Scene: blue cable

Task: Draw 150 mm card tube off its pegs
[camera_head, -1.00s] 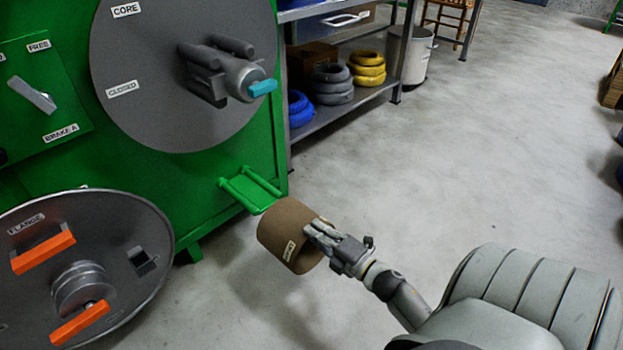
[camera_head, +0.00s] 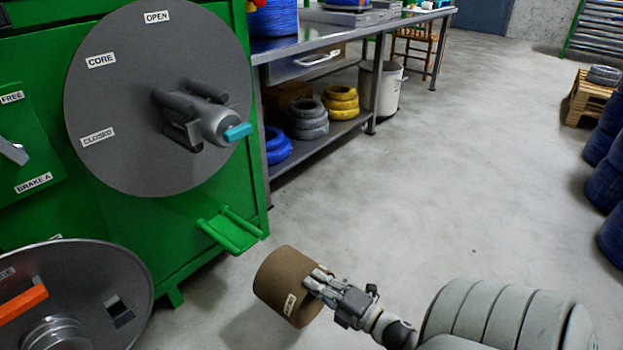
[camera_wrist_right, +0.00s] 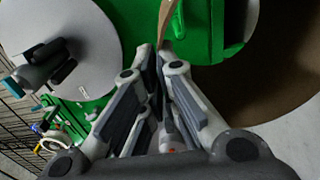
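The brown card tube (camera_head: 280,284) with a small white label hangs above the floor, right of and below the two green pegs (camera_head: 232,232) in the head view. A gap shows between tube and pegs. My right gripper (camera_head: 317,284) has its fingers over the tube's near rim. In the right wrist view the gripper (camera_wrist_right: 161,55) is closed on the thin tube wall, and the tube's brown inside (camera_wrist_right: 275,75) fills the right side. My left gripper is in neither view.
The green machine (camera_head: 215,180) carries a grey disc (camera_head: 110,110) with a protruding core. A workbench (camera_head: 370,25) with coils below stands behind. Blue coils (camera_head: 606,185) stand at right. The middle floor is clear.

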